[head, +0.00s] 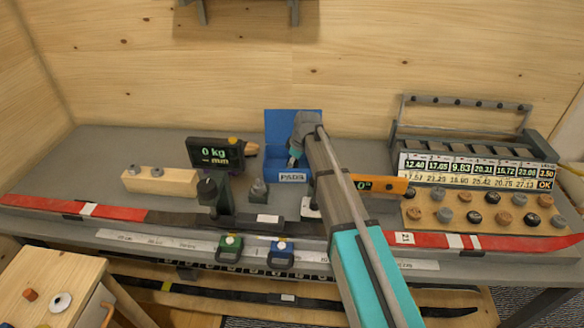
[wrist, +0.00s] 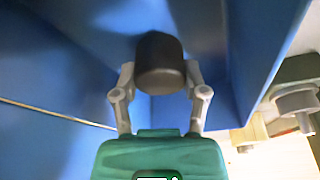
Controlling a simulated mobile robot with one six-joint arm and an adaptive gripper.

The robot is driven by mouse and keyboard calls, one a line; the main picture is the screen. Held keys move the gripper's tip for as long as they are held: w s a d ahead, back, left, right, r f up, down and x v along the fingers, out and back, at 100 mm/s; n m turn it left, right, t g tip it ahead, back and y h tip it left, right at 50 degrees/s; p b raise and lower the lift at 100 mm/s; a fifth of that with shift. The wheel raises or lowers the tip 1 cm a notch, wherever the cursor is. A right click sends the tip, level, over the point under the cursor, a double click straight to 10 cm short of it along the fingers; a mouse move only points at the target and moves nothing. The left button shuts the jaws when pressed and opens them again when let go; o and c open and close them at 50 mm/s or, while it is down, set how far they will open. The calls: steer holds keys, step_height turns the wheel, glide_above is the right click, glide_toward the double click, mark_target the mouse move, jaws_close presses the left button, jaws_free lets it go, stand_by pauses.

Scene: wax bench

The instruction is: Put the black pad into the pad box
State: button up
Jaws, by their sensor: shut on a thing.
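The pad box (head: 293,177) is blue, with a raised back and a "PADS" label on its front, and stands at the middle back of the bench. My gripper (head: 295,158) is at the box opening, partly hidden by my arm in the head view. In the wrist view my gripper (wrist: 160,78) is shut on the black pad (wrist: 158,60), a short dark cylinder held between both fingers. Blue box walls (wrist: 250,50) surround the pad in that view. I cannot tell whether the pad touches the box floor. The pad is hidden in the head view.
A display unit (head: 216,153) and a wooden block (head: 160,182) stand left of the box. An orange tool (head: 384,186) and a board of round knobs (head: 478,222) are to the right. A red and black ski (head: 480,243) runs along the front.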

steer(key=shift+f, duration=0.15)
steer(key=shift+f, duration=0.1)
steer(key=o, duration=1)
steer(key=shift+o, duration=0.2)
steer(key=p+v, duration=1.1)
steer(key=v, duration=0.1)
steer(key=shift+p, duration=0.35)
steer(key=shift+r, duration=0.25)
stand_by(0.5)
steer(key=s+d+m+h, duration=0.1)
steer(key=s+d+m, duration=0.6)
steer(key=s, duration=0.5)
steer(key=s+d+m+g+h, duration=0.1)
steer(key=s+d+m+h, duration=0.1)
steer(key=s+d+m, duration=0.5)
steer(key=s+d, duration=0.5)
steer(key=s, duration=0.1)
steer(key=shift+s+d+f, duration=0.25)
steer(key=shift+d+f, duration=0.05)
steer(key=shift+f, duration=0.1)
